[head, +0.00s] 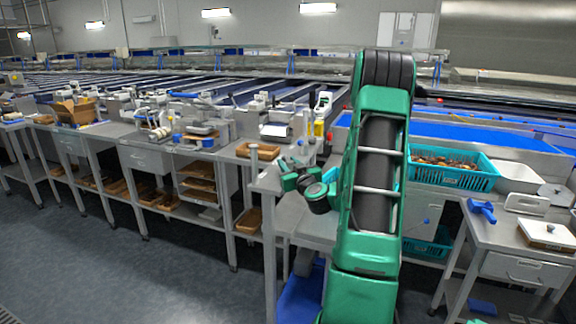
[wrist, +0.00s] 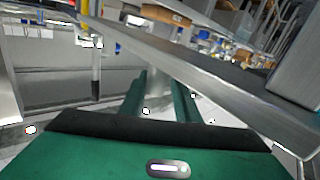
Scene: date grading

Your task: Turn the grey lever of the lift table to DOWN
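My gripper (wrist: 160,85) shows in the wrist view as two green fingers standing apart, with a gap between them and nothing seen held. A pale upright post shows behind the gap. A thin grey rod (wrist: 96,75) hangs left of the fingers, apart from them; I cannot tell whether it is the grey lever. In the head view my green arm reaches over a steel table (head: 268,183), with its wrist end low beside the tabletop; the fingertips are not clear there. No DOWN marking is readable, and I cannot make out the lever's position.
A steel edge (wrist: 225,85) runs slantwise close to the right of the fingers. In the head view, a teal crate (head: 455,180) of dates and a side table with a blue tool (head: 482,210) stand right of my arm. Floor (head: 130,270) is open at the left.

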